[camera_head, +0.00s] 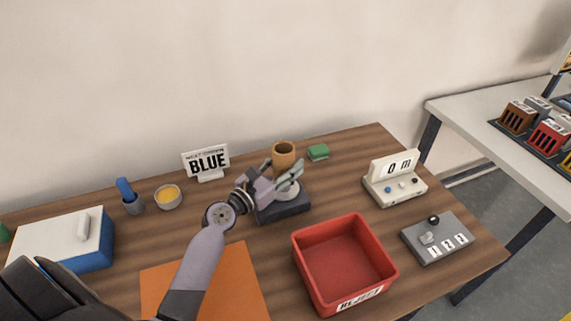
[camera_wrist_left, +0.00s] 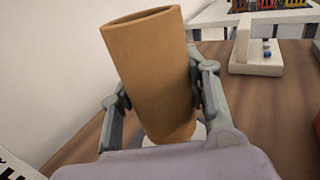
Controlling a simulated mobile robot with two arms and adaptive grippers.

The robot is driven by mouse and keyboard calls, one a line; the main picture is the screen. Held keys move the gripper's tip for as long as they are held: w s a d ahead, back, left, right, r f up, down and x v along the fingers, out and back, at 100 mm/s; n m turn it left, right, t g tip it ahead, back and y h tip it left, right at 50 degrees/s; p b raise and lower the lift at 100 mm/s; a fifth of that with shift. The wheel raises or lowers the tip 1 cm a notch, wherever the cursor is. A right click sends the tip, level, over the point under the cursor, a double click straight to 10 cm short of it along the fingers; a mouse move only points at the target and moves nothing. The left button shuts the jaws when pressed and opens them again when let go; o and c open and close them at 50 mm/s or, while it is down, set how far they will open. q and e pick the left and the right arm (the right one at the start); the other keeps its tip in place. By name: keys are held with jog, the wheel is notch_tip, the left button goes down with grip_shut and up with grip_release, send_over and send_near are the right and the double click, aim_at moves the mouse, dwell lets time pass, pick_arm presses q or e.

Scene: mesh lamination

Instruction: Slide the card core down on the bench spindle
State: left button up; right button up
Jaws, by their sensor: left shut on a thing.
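The card core (camera_head: 284,158) is a brown hollow tube, held upright above the bench spindle at the back of the bench. It also fills the middle of the left wrist view (camera_wrist_left: 150,80), open end up. My left gripper (camera_head: 277,181) is shut on the core, with one finger on each side of it. The bench spindle (camera_head: 283,209) has a dark base with a pale round flange under the core. Its post is not visible, so I cannot tell how far the core is around it. My right gripper cannot be made out in the head view.
A red reject bin (camera_head: 308,242) stands in front of the spindle. A green block (camera_head: 318,152) lies behind right. A counter (camera_head: 395,192) reading "0 m" and a grey switch box (camera_head: 452,252) are to the right. A BLUE sign (camera_head: 206,161) and a bowl (camera_head: 168,203) are to the left.

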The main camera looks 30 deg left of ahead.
pick_arm(q)
jog(key=shift+f+b, duration=0.55)
jog(key=shift+f, duration=0.25)
jog(key=shift+s+f, duration=0.1)
jog(key=shift+f, duration=0.1)
jog(key=shift+d, duration=0.1)
jog(key=shift+r+p, duration=0.3)
jog(key=shift+p, duration=0.1)
jog(key=shift+r+p, duration=1.65)
jog(key=shift+r, duration=0.05)
jog(key=shift+p, duration=0.45)
dwell(1.1)
jog(key=shift+f+b, duration=1.55)
jog(key=shift+f, duration=0.2)
jog(key=shift+f, duration=0.25)
dwell(0.4)
